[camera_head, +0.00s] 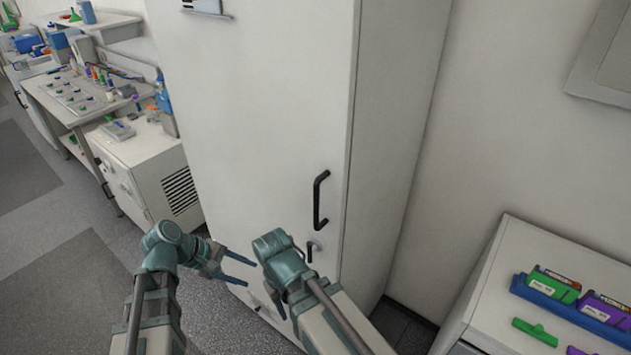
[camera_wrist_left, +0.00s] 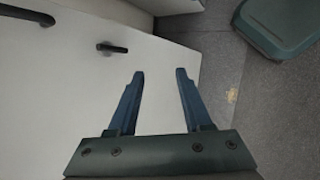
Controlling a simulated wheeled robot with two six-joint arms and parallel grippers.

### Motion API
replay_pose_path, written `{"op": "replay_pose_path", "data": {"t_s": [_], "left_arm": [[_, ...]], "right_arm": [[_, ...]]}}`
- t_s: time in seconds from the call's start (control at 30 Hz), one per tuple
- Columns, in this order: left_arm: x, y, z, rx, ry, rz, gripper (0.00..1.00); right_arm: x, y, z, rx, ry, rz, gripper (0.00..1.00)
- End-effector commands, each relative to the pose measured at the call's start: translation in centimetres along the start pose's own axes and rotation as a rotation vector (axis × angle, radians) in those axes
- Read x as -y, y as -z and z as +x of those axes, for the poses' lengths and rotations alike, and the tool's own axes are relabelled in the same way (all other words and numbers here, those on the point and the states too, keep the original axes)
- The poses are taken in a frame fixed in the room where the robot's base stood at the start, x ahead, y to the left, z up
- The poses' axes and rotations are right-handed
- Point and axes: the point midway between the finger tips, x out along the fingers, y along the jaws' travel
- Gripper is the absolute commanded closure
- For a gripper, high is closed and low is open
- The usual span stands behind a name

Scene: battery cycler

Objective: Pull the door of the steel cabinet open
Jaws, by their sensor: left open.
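The tall off-white steel cabinet (camera_head: 268,100) fills the middle of the head view, and its door looks shut. A black vertical bar handle (camera_head: 320,200) sits near the door's right edge, with a small black lock or key (camera_head: 311,250) below it. My left gripper (camera_head: 250,274) is open and empty in front of the lower door, left of and below the handle. In the left wrist view its two blue fingers (camera_wrist_left: 160,74) are apart, with the handle (camera_wrist_left: 22,13) and the lock (camera_wrist_left: 112,47) to their upper left. My right gripper (camera_head: 276,300) is partly hidden; its jaw opening is unclear.
A low white cabinet (camera_head: 500,275) at the right holds a blue rack (camera_head: 570,308) with coloured boxes. A white unit with a vent (camera_head: 150,175) and a workbench (camera_head: 75,95) stand at the left. Grey floor (camera_head: 75,270) is clear left of my arms.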

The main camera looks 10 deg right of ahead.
Motion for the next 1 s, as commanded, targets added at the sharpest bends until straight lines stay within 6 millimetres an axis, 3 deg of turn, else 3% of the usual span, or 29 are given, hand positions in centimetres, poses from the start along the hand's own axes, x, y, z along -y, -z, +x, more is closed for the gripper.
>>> {"op": "replay_pose_path", "data": {"t_s": [0.03, 0.2, 0.4, 0.53, 0.7, 1.0], "left_arm": [[-2.1, -0.6, -0.3, 0.065, -0.074, -0.104, 0.5], [-8.6, -3.6, -2.7, 0.365, -0.28, -0.474, 0.5], [-13.4, -5.6, -6.8, 0.681, -0.376, -0.759, 0.5], [-14.7, -6.2, -8.4, 0.79, -0.389, -0.84, 0.5], [-15.1, -6.4, -8.9, 0.826, -0.39, -0.867, 0.5], [-16.9, -8.0, -6.8, 0.825, -0.386, -0.863, 0.5]], "right_arm": [[0.0, 0.0, -0.1, 0.0, 0.0, 0.0, 0.5], [0.0, 0.0, 0.0, 0.0, 0.0, 0.0, 0.5], [0.0, 0.0, 0.0, 0.0, 0.0, 0.0, 0.5], [0.0, 0.0, 0.0, 0.0, 0.0, 0.0, 0.5], [0.0, 0.0, 0.0, 0.0, 0.0, 0.0, 0.5], [0.0, 0.0, 0.0, 0.0, 0.0, 0.0, 0.5]]}}
